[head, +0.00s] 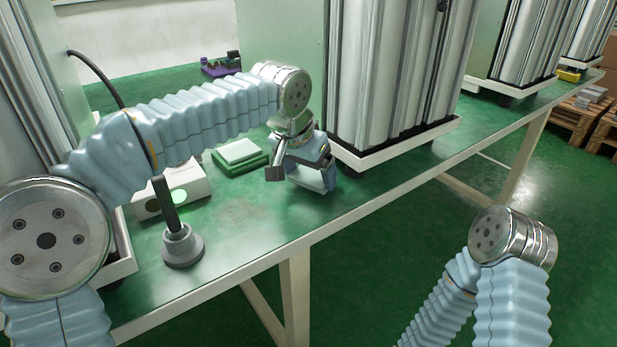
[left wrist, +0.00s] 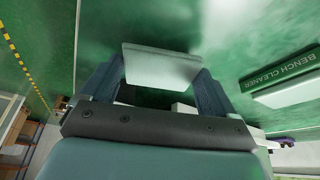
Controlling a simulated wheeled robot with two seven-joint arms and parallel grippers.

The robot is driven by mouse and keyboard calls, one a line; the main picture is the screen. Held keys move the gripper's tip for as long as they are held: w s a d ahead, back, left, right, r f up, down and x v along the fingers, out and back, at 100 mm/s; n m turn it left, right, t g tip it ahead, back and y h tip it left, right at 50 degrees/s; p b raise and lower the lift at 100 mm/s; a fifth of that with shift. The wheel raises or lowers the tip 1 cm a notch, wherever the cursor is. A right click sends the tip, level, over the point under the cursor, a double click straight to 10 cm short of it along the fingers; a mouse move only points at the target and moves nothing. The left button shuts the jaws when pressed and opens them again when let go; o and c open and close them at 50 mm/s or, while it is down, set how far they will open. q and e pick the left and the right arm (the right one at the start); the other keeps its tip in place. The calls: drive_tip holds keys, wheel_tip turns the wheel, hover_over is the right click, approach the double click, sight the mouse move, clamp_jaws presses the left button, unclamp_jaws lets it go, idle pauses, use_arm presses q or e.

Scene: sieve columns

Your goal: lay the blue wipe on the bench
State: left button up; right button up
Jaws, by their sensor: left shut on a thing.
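My left gripper (head: 315,180) is over the green bench (head: 270,215), near its front edge and in front of the tall metal columns. It is shut on a flat, pale blue-grey piece, the wipe (left wrist: 160,66), which spans between the two fingers in the left wrist view. In the head view the wipe (head: 328,178) shows only partly at the fingertips, low over the bench top. I cannot tell whether it touches the bench. My right gripper is out of view; only part of my right arm shows at the lower right.
A green "BENCH CLEANER" pack with a pale top (head: 240,155) lies left of my left gripper. A white box with a green light (head: 180,190) and a grey stand with a black rod (head: 182,245) are further left. Columns in a white tray (head: 395,148) stand to the right. Bench between is clear.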

use_arm(q)
drive_tip(key=shift+f, duration=0.8)
drive_tip(key=shift+f, duration=0.1)
drive_tip(key=o, duration=0.7)
drive_tip(key=shift+c, duration=0.2)
drive_tip(key=shift+s+r, duration=0.1)
drive_tip(key=shift+r, duration=0.2)
drive_tip(key=p+v, duration=0.1)
drive_tip(key=v, duration=1)
drive_tip(key=shift+s+a+r, duration=0.15)
drive_tip(key=shift+r, duration=0.15)
